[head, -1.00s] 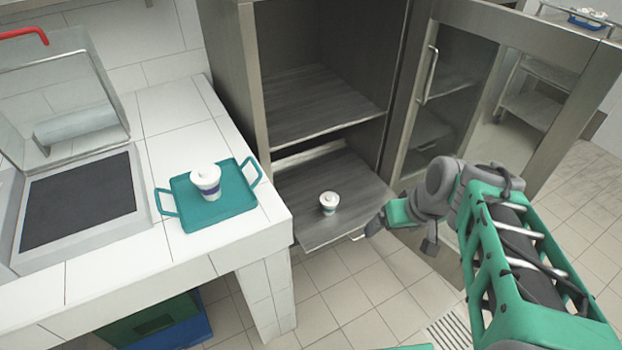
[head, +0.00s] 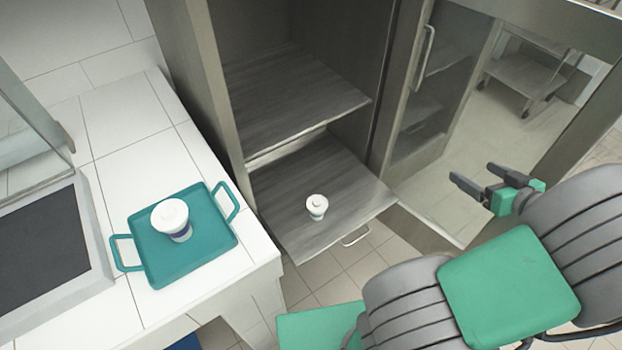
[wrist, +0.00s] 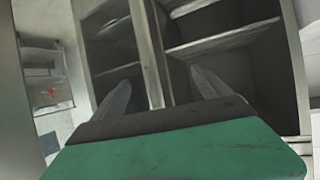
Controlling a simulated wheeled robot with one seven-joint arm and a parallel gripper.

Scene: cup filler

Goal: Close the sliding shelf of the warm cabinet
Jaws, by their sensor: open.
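The warm cabinet (head: 202,70) stands open in the middle of the head view. Its lower sliding shelf (head: 285,235) sticks out past the cabinet front, with a handle (head: 355,236) on its front edge. A white lidded cup (head: 316,206) stands upright on the shelf. My gripper (head: 470,187) is open and empty, to the right of the shelf and apart from it, in front of the glass door. In the wrist view, my gripper's fingers (wrist: 160,92) are spread, with cabinet shelves (wrist: 225,38) beyond them.
The cabinet's glass door (head: 435,75) is swung open at the right. A metal cart (head: 530,75) shows behind the door. Floor shows below the shelf.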

